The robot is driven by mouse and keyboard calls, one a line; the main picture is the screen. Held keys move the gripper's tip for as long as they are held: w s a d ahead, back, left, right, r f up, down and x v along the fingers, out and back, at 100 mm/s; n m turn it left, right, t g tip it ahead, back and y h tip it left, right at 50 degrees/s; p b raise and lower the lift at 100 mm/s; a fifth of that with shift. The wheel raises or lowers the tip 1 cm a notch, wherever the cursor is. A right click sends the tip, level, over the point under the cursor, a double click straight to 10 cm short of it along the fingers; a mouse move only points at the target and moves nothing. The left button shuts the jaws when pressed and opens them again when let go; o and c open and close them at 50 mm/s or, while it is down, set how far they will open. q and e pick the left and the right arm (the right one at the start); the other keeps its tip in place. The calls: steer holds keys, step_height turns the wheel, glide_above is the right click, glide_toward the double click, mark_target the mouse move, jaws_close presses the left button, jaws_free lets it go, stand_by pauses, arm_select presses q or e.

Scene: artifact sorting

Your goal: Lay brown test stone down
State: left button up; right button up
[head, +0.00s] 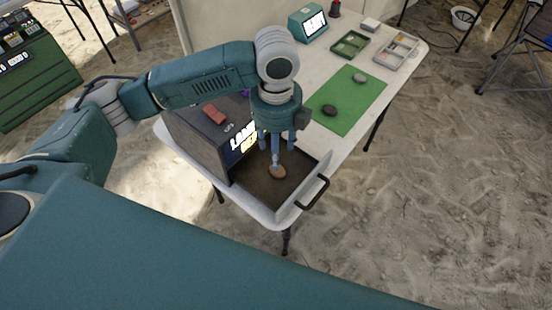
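The brown test stone (277,171) lies in the open drawer (253,186) of a dark box, near the middle of the drawer floor. My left gripper (276,153) points straight down just above it. Its fingers are spread apart, and I see nothing held between them. The front fingertip overlaps the stone's upper edge in the picture; whether it touches the stone I cannot tell. My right gripper is not in view.
The dark box (195,135) carries a reddish block (214,114). The drawer handle (313,192) sticks out at the right. A green mat (352,92) holds two dark stones (329,110) (359,77). Behind are a green tray (350,43), a compartment tray (397,50) and a small screen (308,23).

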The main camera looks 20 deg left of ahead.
arm_select(q)
step_height(320, 180, up, 4)
steer(key=shift+f, duration=0.1)
stand_by(0.6)
